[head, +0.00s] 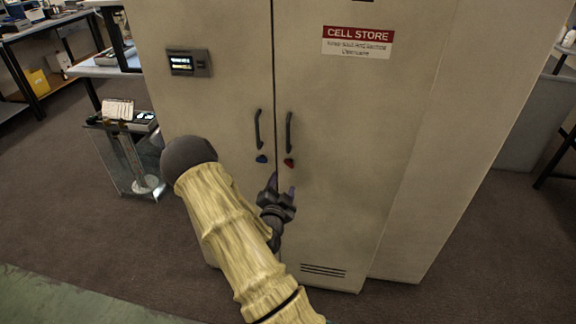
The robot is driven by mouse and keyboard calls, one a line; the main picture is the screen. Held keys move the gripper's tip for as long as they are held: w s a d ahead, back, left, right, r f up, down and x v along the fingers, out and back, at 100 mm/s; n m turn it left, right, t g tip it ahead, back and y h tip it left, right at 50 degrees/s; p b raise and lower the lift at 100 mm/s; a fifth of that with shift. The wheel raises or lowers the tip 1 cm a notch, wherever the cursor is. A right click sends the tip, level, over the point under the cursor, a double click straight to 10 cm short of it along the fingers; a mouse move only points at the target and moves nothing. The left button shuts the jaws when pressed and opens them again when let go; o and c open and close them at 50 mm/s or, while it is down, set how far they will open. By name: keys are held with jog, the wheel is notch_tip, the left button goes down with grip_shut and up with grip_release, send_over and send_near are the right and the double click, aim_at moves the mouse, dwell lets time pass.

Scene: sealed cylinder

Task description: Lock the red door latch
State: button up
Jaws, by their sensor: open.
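The red door latch (289,162) is a small red piece on the right door of the tall beige cabinet (350,120), just below that door's dark handle (289,132). A blue latch (261,159) sits at nearly the same height on the left door, below its own handle (258,128). My gripper (281,187) is open in front of the doors, a little below the two latches. Its fingers point up toward them and seem empty. I cannot tell whether the fingers touch the door.
The cabinet bears a small display panel (189,63) and a CELL STORE sign (358,41). A clear-sided stand (128,155) with items on top is left of the cabinet. Workbenches stand at far left. The carpet (480,235) at right is clear.

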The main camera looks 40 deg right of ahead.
aim_at(288, 165)
jog(key=p+x, duration=0.1)
jog(key=x, duration=0.8)
jog(key=shift+w+d, duration=0.1)
jog(key=shift+c, duration=0.2)
jog(key=c, duration=0.9)
